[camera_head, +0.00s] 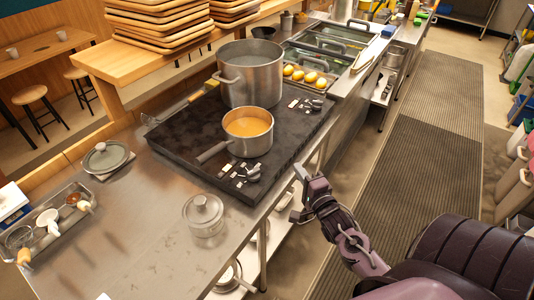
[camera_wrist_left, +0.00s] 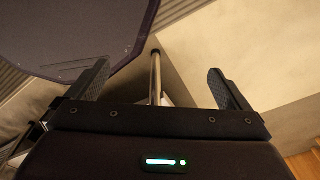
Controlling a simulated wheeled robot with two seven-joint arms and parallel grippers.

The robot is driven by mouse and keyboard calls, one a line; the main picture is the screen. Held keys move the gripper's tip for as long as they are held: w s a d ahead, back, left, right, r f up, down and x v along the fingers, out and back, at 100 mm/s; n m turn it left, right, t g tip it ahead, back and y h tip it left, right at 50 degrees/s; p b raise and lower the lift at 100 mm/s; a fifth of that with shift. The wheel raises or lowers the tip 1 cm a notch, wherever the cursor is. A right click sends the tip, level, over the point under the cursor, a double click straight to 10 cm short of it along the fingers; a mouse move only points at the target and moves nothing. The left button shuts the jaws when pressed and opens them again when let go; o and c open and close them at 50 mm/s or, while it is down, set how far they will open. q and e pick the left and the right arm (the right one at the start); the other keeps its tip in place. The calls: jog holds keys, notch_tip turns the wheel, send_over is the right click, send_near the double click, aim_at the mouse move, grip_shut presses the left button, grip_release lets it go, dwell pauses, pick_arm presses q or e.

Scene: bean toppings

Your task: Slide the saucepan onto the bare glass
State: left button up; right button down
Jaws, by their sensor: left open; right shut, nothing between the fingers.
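The saucepan (camera_head: 248,132) is a small steel pot with orange-brown liquid in it. It stands upright on the dark cooktop (camera_head: 180,135), close in front of a large steel stockpot (camera_head: 249,73), its handle pointing to the lower left. Bare dark glass shows left of the saucepan. My right gripper (camera_head: 300,180) is shut and empty, off the cooktop's front right edge and apart from the saucepan. My left gripper (camera_wrist_left: 160,85) is open in the left wrist view, with nothing between its fingers; it does not show in the head view.
Knobs (camera_head: 249,173) line the cooktop's front edge. A lidded steel pot (camera_head: 204,213) stands on the counter in front. A round lid (camera_head: 106,157) and a tray of utensils (camera_head: 52,222) lie to the left. Eggs or yellow pieces (camera_head: 304,75) sit behind right.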

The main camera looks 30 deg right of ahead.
jog(key=p, duration=0.3)
send_near(268, 138)
jog(key=w+d, duration=0.2)
jog(key=d, duration=0.1)
jog(key=shift+w+d+r, duration=0.1)
jog(key=shift+w+d, duration=0.25)
jog(key=shift+w, duration=0.05)
jog(key=shift+w+a+p, duration=0.3)
jog(key=shift+w+a, duration=0.4)
jog(key=shift+w, duration=0.35)
jog(key=shift+w+a, duration=0.45)
jog(key=shift+w, duration=0.1)
pick_arm(q)
jog(key=r, duration=0.2)
jog(key=d+r, duration=0.1)
jog(key=r, duration=0.1)
jog(key=shift+w, duration=0.4)
jog(key=shift+d, duration=0.1)
pick_arm(e)
jog(key=shift+f, duration=0.25)
